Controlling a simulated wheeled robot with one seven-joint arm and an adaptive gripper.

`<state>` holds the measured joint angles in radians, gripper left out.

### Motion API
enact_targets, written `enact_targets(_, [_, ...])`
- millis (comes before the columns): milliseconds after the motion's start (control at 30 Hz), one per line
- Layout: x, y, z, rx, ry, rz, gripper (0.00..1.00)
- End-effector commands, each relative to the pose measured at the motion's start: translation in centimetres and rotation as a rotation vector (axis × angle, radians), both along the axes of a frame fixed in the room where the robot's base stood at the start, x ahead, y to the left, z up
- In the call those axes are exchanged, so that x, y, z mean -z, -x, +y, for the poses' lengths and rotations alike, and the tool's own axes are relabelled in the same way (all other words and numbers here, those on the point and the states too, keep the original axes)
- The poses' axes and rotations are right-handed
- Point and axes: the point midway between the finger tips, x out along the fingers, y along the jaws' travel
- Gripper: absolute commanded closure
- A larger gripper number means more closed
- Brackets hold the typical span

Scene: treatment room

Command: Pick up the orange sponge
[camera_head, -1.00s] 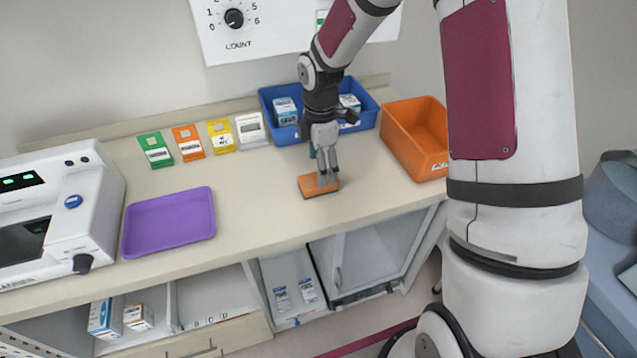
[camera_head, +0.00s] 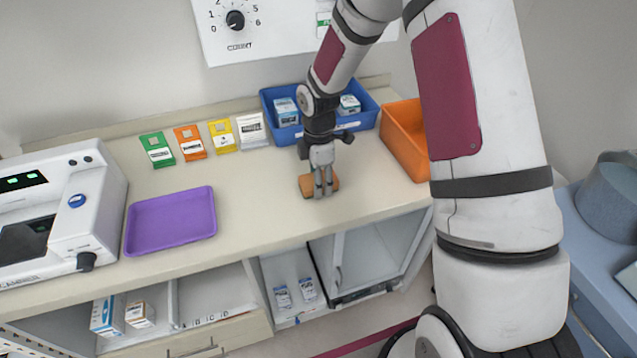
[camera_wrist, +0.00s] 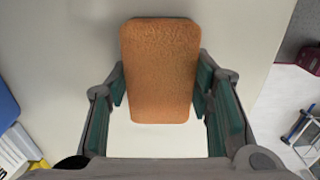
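The orange sponge (camera_head: 305,186) lies on the counter (camera_head: 262,206) in front of the blue bin. My gripper (camera_head: 323,186) is down over it, pointing at the counter, and its fingers hide part of the sponge. In the wrist view the sponge (camera_wrist: 160,70) fills the space between the two green-padded fingers of my gripper (camera_wrist: 161,88), one on each long side. The fingers are apart and very close to its sides; firm contact does not show.
A blue bin (camera_head: 370,115) with boxes stands behind the gripper, and an orange bin (camera_head: 402,148) is to its right. A purple tray (camera_head: 170,217) and a white machine (camera_head: 85,215) are to the left. The counter between tray and sponge is clear.

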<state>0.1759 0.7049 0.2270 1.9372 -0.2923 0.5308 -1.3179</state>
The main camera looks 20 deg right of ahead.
Motion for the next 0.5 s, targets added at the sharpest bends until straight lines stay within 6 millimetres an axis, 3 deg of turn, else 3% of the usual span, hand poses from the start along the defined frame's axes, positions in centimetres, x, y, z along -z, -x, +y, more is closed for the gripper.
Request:
enact_targets(300, [-0.1,0.0,0.0,0.0,0.0,0.0,0.64])
enact_targets(500, [-1.4,-0.1,0.0,0.0,0.0,-0.003,0.64])
